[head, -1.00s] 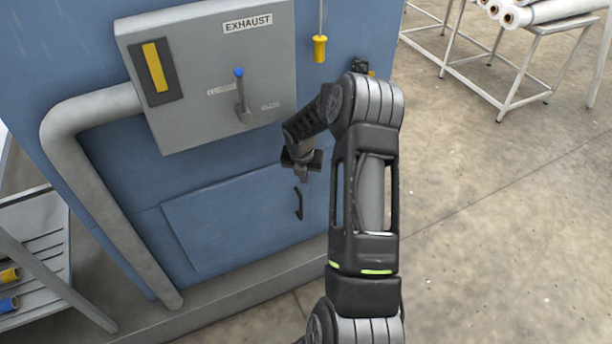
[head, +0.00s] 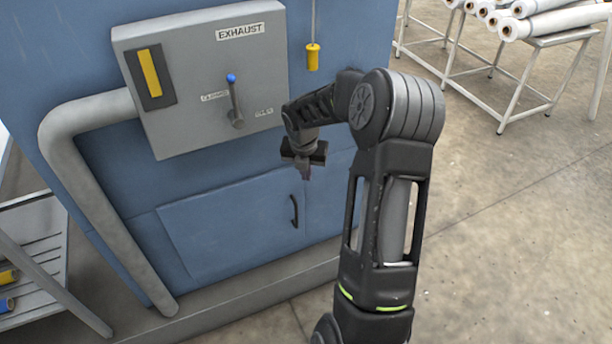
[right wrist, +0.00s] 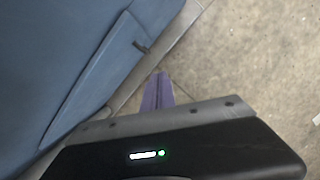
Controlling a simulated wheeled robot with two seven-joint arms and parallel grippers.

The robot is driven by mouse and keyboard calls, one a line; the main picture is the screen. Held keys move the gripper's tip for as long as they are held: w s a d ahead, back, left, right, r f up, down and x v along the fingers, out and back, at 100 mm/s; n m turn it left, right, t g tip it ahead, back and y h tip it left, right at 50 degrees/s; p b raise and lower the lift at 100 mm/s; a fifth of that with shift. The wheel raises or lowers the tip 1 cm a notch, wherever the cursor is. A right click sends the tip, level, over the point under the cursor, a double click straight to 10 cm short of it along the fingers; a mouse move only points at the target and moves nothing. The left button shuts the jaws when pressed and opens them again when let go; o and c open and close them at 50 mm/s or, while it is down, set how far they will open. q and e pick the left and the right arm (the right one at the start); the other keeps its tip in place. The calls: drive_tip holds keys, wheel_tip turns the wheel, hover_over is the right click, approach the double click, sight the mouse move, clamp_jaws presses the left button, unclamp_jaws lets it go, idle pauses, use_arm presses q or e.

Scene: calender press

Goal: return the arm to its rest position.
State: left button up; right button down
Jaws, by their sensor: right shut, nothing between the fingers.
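My right arm (head: 385,210) rises from the bottom of the head view and bends left at its elbow. My right gripper (head: 306,174) points down in front of the blue machine, above and right of the cabinet door handle, and looks clear of it. It is shut and empty. In the right wrist view its fingers (right wrist: 158,92) are together, with bare floor beyond them. My left gripper is in neither view.
The grey exhaust box (head: 205,75) has a blue-tipped lever (head: 235,102). A yellow pendant (head: 312,57) hangs to its right. The blue cabinet door (head: 230,225) has a black handle (head: 294,211). Racks with rolls (head: 540,22) stand back right. Floor (head: 500,230) on the right is clear.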

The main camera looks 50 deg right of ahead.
idle(0.5)
drive_tip(key=w+a+f+m+t+y, duration=0.1)
drive_tip(key=a+f+m, duration=0.4)
drive_tip(key=a+m, duration=0.25)
drive_tip(key=w+a+f+m+t+y, duration=0.1)
drive_tip(key=a+f+m+y, duration=0.1)
drive_tip(key=a+f+m, duration=0.45)
drive_tip(key=a+f+m+t+y, duration=0.1)
drive_tip(key=a+f+m, duration=0.2)
drive_tip(key=a+m, duration=0.65)
drive_tip(key=s+a+f+m+g+y, duration=0.1)
drive_tip(key=s+a+f+g, duration=0.1)
drive_tip(key=s+a, duration=0.8)
drive_tip(key=s+a+f+m+g+y, duration=0.1)
drive_tip(key=s+a+f, duration=0.4)
drive_tip(key=s+a, duration=0.4)
drive_tip(key=a, duration=0.3)
drive_tip(key=shift+s+a+f+g+y, duration=0.15)
drive_tip(key=shift+s+a+g+y, duration=0.15)
drive_tip(key=shift+s+a+g, duration=0.1)
drive_tip(key=shift+m, duration=0.25)
